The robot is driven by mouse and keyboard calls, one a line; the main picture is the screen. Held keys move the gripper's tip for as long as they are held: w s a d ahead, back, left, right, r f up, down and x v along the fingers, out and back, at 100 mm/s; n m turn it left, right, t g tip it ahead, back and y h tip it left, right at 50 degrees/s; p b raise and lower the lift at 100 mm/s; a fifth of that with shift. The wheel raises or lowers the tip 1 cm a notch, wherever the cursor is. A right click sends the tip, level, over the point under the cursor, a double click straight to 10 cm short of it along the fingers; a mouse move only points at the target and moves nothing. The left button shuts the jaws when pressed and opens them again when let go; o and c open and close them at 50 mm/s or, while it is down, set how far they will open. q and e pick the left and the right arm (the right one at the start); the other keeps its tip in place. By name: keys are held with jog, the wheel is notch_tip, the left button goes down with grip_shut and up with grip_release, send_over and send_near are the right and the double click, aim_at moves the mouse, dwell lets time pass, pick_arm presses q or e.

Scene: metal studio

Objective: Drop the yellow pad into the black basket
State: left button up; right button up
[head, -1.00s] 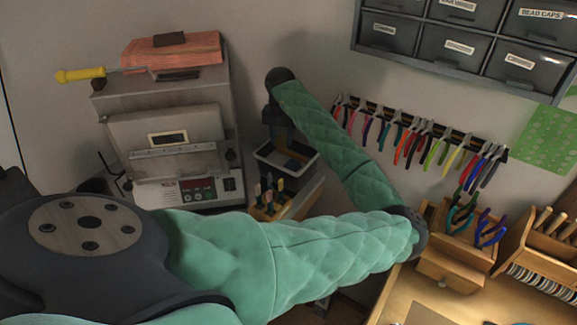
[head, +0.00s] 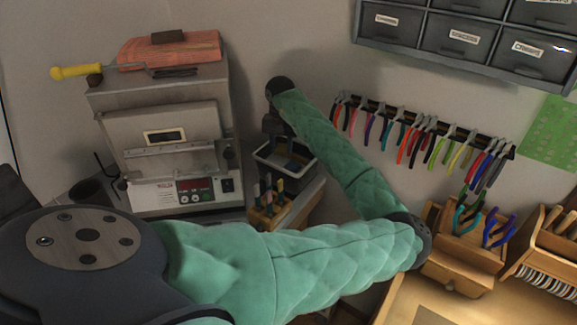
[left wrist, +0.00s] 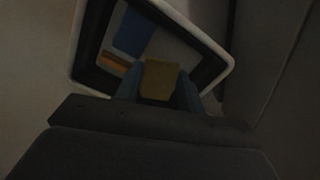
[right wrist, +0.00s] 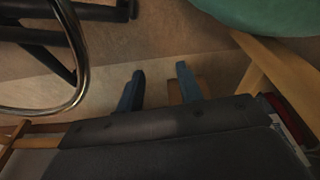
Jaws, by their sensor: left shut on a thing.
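The yellow pad (left wrist: 160,79) is between the fingers of my left gripper (left wrist: 158,85), which is shut on it. In the left wrist view the pad shows over the basket's inside, near the rim closest to the gripper. The black basket (left wrist: 210,73) has a pale rim and holds a blue piece (left wrist: 135,33) and an orange piece (left wrist: 115,63). In the head view the basket (head: 304,173) stands below my left gripper (head: 284,150), which partly covers it; the pad is hard to make out there. My right gripper (right wrist: 160,85) is open and appears empty.
A grey kiln (head: 175,140) stands left of the basket. A wooden holder with tools (head: 268,212) is just in front of the basket. Pliers (head: 420,140) hang on the wall to the right. In the right wrist view a curved metal tube (right wrist: 80,70) is at left.

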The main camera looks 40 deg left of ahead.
pick_arm(q)
jog(key=o, duration=1.3)
pick_arm(e)
jog(key=shift+d, duration=0.1)
pick_arm(q)
jog(key=shift+r, duration=0.25)
notch_tip(320, 180, up, 6)
jog(key=b, duration=0.2)
jog(key=shift+r+b, duration=0.15)
jog(key=shift+b, duration=0.15)
jog(key=shift+r, duration=0.55)
pick_arm(e)
jog(key=shift+w+a+r, duration=0.4)
jog(key=shift+r, duration=0.4)
jog(key=shift+w+a+r, duration=0.4)
jog(key=shift+r, duration=0.45)
jog(key=shift+w+a+r, duration=0.4)
jog(key=shift+r, duration=0.4)
